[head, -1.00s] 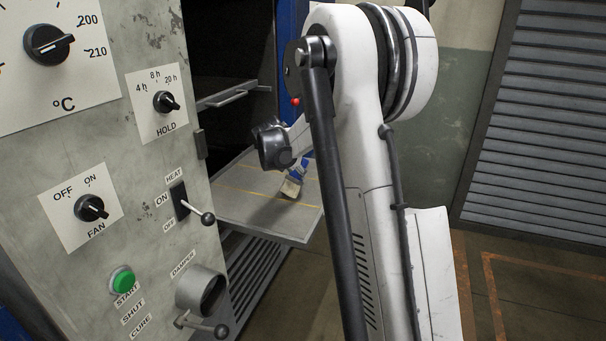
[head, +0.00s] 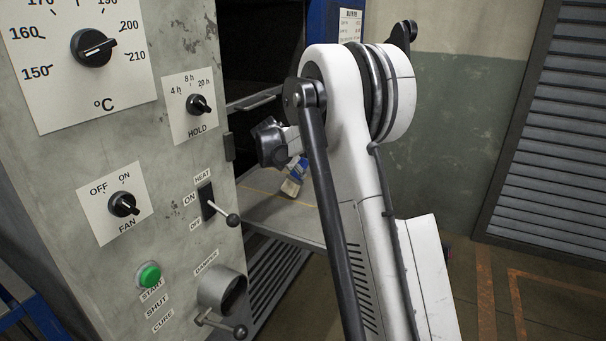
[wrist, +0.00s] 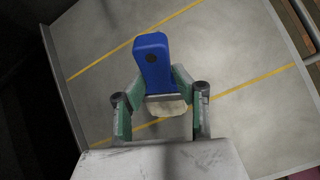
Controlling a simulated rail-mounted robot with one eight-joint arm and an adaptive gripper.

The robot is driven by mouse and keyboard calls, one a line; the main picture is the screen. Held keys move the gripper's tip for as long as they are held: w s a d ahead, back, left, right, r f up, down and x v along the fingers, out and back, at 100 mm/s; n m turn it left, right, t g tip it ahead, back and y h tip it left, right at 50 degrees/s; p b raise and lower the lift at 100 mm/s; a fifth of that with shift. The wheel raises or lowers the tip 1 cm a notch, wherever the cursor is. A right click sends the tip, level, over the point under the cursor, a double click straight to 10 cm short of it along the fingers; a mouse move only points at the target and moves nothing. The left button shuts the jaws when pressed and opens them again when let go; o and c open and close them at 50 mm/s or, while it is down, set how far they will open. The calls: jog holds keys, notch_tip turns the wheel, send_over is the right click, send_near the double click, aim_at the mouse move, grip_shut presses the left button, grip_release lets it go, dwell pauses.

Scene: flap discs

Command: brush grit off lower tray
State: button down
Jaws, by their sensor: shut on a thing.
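The lower tray (head: 262,208) is a grey sheet with yellow lines that sticks out of the oven opening; in the wrist view the tray (wrist: 95,50) fills most of the picture. My gripper (wrist: 157,97) is shut on a brush with a blue handle (wrist: 153,60) and pale bristles (wrist: 166,108). In the head view the brush (head: 293,177) hangs bristles down over the tray. I cannot tell whether the bristles touch it. No grit can be made out on the tray at this size. My arm hides the tray's right part in the head view.
The oven's control panel (head: 150,150), with knobs, a lever and a green button (head: 149,275), stands close on the left. An upper rack edge (head: 256,99) juts out above the tray. A louvred shutter (head: 550,150) is at the right, with open floor before it.

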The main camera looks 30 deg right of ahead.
jog(key=shift+w+a, duration=0.35)
jog(key=shift+w, duration=0.2)
jog(key=shift+w+a, duration=0.3)
jog(key=shift+w, duration=0.2)
jog(key=shift+w+a+r, duration=0.1)
jog(key=shift+w+r, duration=0.05)
jog(key=shift+r, duration=0.05)
notch_tip(320, 180, up, 3)
jog(key=shift+f+p, duration=0.1)
jog(key=shift+p, duration=0.65)
jog(key=shift+r+p, duration=1.4)
jog(key=shift+r, duration=1.2)
